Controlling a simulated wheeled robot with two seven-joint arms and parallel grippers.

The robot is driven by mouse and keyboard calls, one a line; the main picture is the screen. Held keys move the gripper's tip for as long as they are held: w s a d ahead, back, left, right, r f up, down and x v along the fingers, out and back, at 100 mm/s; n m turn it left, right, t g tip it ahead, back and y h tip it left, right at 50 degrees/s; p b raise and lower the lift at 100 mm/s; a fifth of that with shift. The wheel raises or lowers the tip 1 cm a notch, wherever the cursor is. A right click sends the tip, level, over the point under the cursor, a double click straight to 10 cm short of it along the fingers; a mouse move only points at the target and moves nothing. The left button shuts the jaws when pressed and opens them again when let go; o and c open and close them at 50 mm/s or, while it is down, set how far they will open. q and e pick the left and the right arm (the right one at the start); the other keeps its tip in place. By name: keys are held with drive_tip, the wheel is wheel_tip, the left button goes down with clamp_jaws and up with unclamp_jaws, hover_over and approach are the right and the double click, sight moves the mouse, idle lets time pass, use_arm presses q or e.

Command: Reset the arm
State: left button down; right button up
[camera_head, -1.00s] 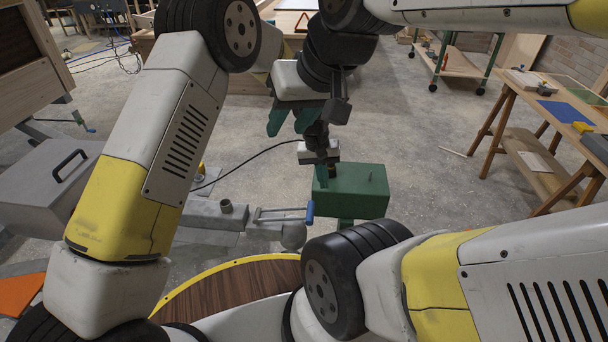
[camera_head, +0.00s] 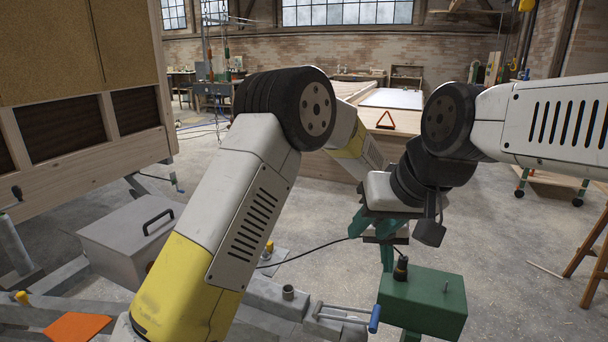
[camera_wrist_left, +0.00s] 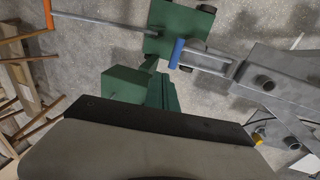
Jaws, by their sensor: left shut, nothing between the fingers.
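My left gripper (camera_head: 387,252) points down near the middle of the head view, its green fingers close together and empty. In the left wrist view the left gripper (camera_wrist_left: 152,82) shows its green fingers beyond the dark housing. My right gripper (camera_head: 358,222) seems to be the green part just above it, under the white and black wrist parts. The two overlap, so I cannot tell whether it is open. A green box (camera_head: 422,303) stands below and to the right.
A blue-handled lever (camera_head: 374,319) and grey metal frame lie left of the green box. A grey lidded box (camera_head: 132,240) stands at the left, below a wooden cabinet (camera_head: 82,130). Concrete floor (camera_head: 500,245) is open at the right.

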use_arm(q)
drive_tip(key=s+a+r+n+t+h, duration=0.1)
drive_tip(key=a+r+n+t, duration=0.15)
drive_tip(key=a+r, duration=1.9)
drive_tip(key=s+a+r+n+t, duration=0.1)
drive_tip(key=s+a+t, duration=0.3)
drive_tip(key=s+a, duration=1.2)
drive_tip(key=a+r, duration=0.1)
drive_tip(key=a, duration=0.2)
drive_tip(key=shift+s+n+y, duration=0.2)
drive_tip(key=shift+n+y, duration=0.15)
drive_tip(key=shift+y, duration=0.05)
